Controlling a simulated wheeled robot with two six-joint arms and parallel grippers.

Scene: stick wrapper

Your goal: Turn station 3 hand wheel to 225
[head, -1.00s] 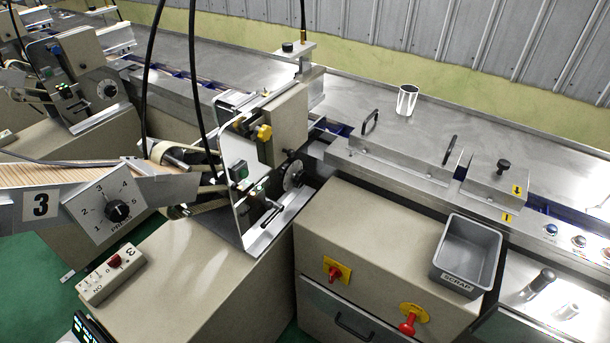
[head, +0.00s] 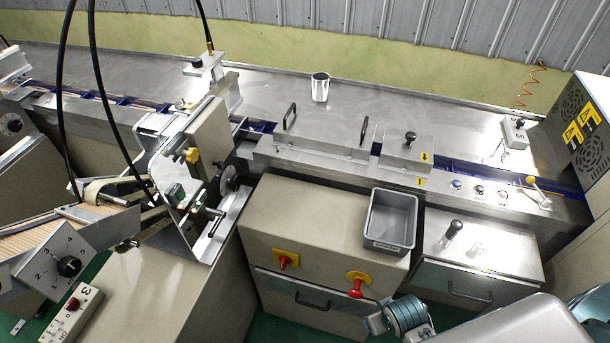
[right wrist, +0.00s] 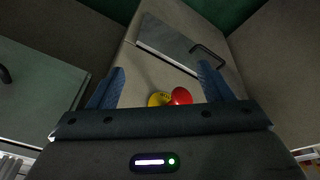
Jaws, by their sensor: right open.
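Station 3 (head: 185,190) stands left of centre in the head view. A dark round wheel or dial (head: 228,178) sits on its right side, above a metal slide, and looks like the hand wheel; its reading is too small to tell. My right gripper (right wrist: 158,82) is open in the right wrist view, with nothing between its two blue fingers. Beyond it are a red knob (right wrist: 181,96) and its yellow plate (right wrist: 158,99). In the head view my right arm is at the bottom right, well apart from the wheel. My left gripper is not in view.
A grey scrap bin (head: 391,219) sits on the cabinet right of station 3. Red knobs (head: 356,287) stick out of the cabinet front. Black cables (head: 105,110) hang at the left. A white cup (head: 320,88) stands on the back table, which is mostly clear.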

